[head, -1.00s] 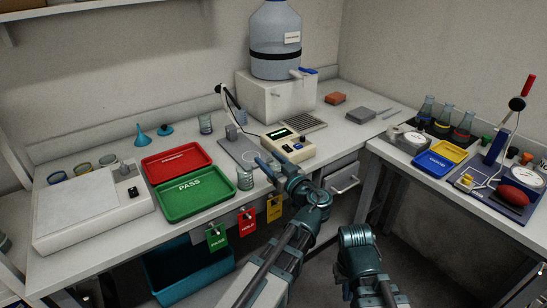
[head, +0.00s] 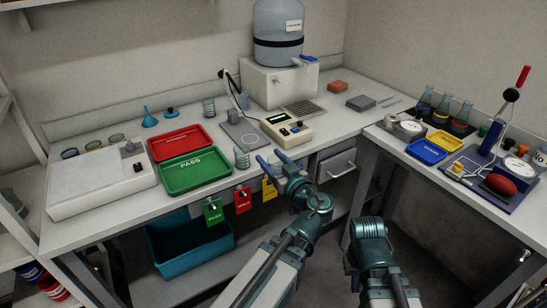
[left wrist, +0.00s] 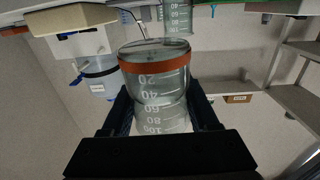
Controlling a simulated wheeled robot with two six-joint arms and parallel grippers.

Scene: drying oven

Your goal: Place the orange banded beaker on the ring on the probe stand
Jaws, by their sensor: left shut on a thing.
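The orange banded beaker (left wrist: 160,90) is clear glass with white marks and an orange band near its base. The left wrist view is inverted, so its base is at the picture top. My left gripper (head: 264,157) is shut on it, one finger on each side. In the head view the beaker (head: 242,158) is at the bench's front edge, just before the probe stand; its height above the bench is unclear. The probe stand (head: 229,130) has a grey plate with a faint ring (head: 249,139) and a post with a probe. My right arm shows, but not its fingertips.
The green PASS tray (head: 196,172) lies left of the beaker and the red tray (head: 181,143) behind it. A meter (head: 287,130) stands right of the probe stand. Another beaker (head: 208,107) stands behind; it also shows in the left wrist view (left wrist: 177,16). Tags hang from the bench edge.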

